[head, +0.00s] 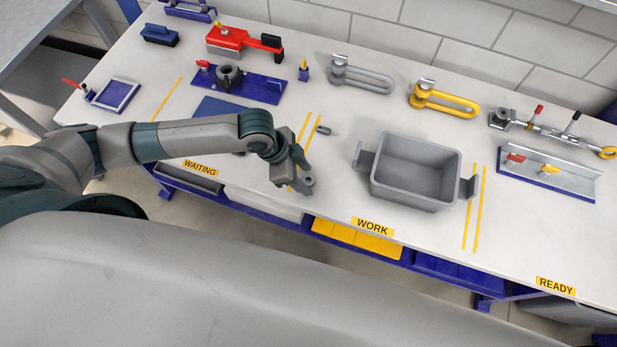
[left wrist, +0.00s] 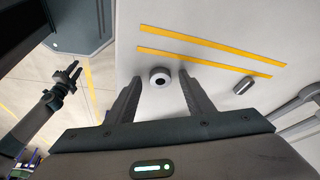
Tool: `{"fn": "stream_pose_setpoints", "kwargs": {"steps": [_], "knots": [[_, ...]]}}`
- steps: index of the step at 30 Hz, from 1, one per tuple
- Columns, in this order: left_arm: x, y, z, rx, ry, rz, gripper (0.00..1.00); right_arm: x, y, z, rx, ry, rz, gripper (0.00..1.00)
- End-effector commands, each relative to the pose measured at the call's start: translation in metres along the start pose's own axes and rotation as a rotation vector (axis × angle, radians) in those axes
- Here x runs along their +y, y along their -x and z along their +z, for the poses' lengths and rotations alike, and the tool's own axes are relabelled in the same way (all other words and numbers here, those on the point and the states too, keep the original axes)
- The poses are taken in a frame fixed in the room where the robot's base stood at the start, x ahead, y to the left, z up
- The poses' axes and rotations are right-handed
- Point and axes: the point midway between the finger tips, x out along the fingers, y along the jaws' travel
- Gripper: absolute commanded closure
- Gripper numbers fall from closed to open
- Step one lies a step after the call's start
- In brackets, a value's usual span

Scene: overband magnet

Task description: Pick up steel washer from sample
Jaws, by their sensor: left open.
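The steel washer (left wrist: 160,76) shows in the left wrist view as a small grey ring with a dark hole, lying on the pale bench top. My left gripper (left wrist: 157,85) is open, with its two fingers spread and the washer near their tips, between them in the picture. I cannot tell the height gap. In the head view my left gripper (head: 305,183) points down over the bench beside the yellow lines, and I cannot make out the washer there. My right gripper (left wrist: 70,76) seems to show small and dark at the left of the wrist view.
A small grey cylinder (head: 324,130) lies close by and also shows in the wrist view (left wrist: 243,86). A grey bin (head: 376,181) stands to the right. Behind are a blue fixture (head: 265,90), a grey shackle (head: 362,78) and a yellow shackle (head: 450,104).

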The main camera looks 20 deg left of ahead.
Motion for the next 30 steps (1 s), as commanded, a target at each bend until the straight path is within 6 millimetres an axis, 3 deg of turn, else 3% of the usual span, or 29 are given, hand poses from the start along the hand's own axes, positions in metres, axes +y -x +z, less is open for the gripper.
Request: {"fn": "stream_pose_setpoints", "kwargs": {"steps": [11,17,18,30], "knots": [[0.0000,0.0000,0.0001,0.000,0.000,0.000,0.52,0.0005,-0.0004,0.0004,-0.001,0.000,0.001,0.70],[-0.0001,0.0001,0.0001,0.000,0.000,0.000,0.95,0.0011,-0.0004,0.0005,-0.001,0.001,0.001,0.70],[-0.0001,0.0001,0.0001,0.000,0.001,0.000,0.97,0.0012,-0.0004,0.0005,-0.001,0.001,0.001,0.70],[-0.0007,0.0041,-0.0021,0.002,0.001,-0.001,0.97,0.0013,-0.0028,0.0007,-0.001,0.000,0.001,0.70]]}}
